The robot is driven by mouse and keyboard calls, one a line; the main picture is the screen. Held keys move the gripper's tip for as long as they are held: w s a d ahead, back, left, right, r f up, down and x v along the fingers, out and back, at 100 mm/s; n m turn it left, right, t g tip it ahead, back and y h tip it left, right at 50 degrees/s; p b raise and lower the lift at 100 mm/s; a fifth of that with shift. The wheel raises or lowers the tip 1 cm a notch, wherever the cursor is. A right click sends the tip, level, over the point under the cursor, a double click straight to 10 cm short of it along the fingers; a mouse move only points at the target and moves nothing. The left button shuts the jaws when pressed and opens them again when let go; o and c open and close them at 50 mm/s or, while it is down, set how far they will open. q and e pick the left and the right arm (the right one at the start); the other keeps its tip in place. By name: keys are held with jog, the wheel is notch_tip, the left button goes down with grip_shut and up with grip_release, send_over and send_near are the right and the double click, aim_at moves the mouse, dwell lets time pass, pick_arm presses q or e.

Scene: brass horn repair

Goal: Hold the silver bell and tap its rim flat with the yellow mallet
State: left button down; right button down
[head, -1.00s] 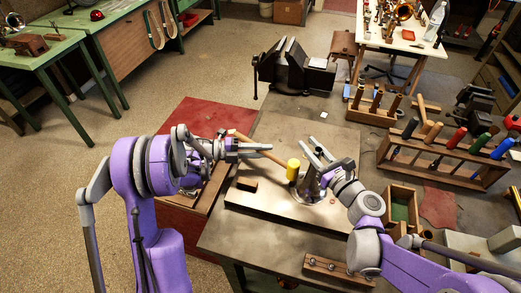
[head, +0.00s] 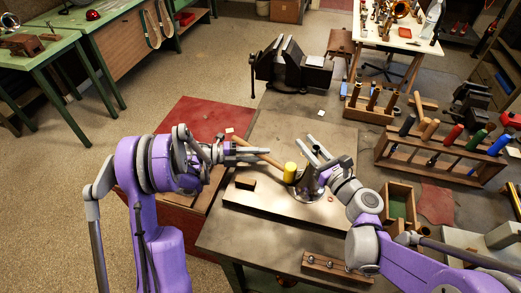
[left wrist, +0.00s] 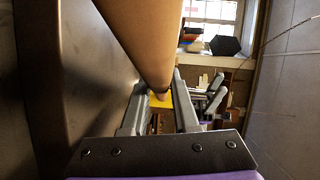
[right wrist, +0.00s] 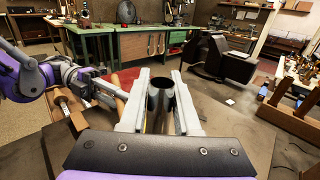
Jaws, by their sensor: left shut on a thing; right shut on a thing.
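The yellow mallet has a yellow head (head: 290,172) and a wooden handle (head: 266,157). My left gripper (head: 244,156) is shut on the handle, which runs slantwise across its jaws. In the left wrist view the handle (left wrist: 150,35) fills the top middle, with the yellow head (left wrist: 161,100) beyond. The silver bell (head: 309,192) is at the steel plate, partly hidden by my right gripper (head: 314,152), which is shut on its narrow tube. In the right wrist view the dark open tube end (right wrist: 160,88) shows between the fingers. The mallet head is close beside the bell; contact cannot be told.
The steel plate (head: 265,205) lies on the bench, with a small wooden block (head: 245,183) at its left. A black vise (head: 290,68) stands behind. A rack of coloured handles (head: 400,158) and an open wooden box (head: 391,190) stand to the right. A drilled wooden strip (head: 335,270) lies in front.

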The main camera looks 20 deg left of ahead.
pick_arm(q)
jog(key=shift+f, duration=0.25)
jog(key=shift+r, duration=0.15)
jog(key=shift+r, duration=1.4)
jog(key=shift+f, duration=0.1)
dwell(1.1)
jog(key=shift+w+f, duration=0.1)
jog(key=shift+f, duration=0.1)
dwell(0.5)
